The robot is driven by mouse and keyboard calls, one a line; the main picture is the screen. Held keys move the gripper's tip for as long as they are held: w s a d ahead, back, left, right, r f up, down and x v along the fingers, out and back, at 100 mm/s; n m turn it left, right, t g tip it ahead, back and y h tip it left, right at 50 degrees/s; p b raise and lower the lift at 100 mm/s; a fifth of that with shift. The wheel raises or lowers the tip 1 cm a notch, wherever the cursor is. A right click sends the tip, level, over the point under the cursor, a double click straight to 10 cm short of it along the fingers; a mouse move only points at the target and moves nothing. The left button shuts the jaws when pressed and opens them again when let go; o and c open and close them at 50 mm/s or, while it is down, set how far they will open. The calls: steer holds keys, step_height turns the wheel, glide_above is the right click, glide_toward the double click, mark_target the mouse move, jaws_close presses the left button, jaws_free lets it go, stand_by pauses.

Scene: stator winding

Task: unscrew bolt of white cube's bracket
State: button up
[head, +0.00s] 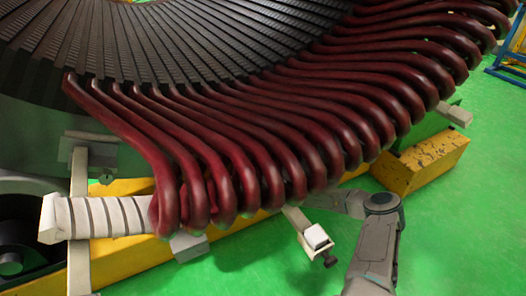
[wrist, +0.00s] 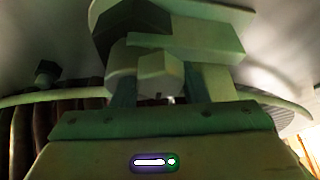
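The white cube (head: 316,237) sits on the outer end of a pale bracket arm (head: 297,219) that juts out below the red coils in the head view. A small dark bolt (head: 329,260) sticks out beside the cube. My arm passes under the coils to the right of this bracket, and my gripper is hidden there. In the wrist view my gripper (wrist: 170,86) shows two fingers standing apart. A pale blocky part, perhaps a bolt head (wrist: 157,74), lies between or just beyond them, below a green-lit bracket (wrist: 185,42). Contact cannot be told.
Thick red coils (head: 260,160) overhang the area around the stator core. A yellow beam (head: 130,272) and a yellow block (head: 425,165) stand below. Another pale bracket (head: 78,200) holds white-wrapped coil ends at left. Green floor is free at lower right.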

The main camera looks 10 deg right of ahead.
steer(key=shift+n+g+y+p, duration=0.3)
steer(key=shift+n+y, duration=0.2)
steer(key=shift+n, duration=0.7)
steer(key=o, duration=1)
steer(key=shift+s, duration=0.1)
steer(key=shift+p+v, duration=2.3)
steer(key=shift+v, duration=4.65)
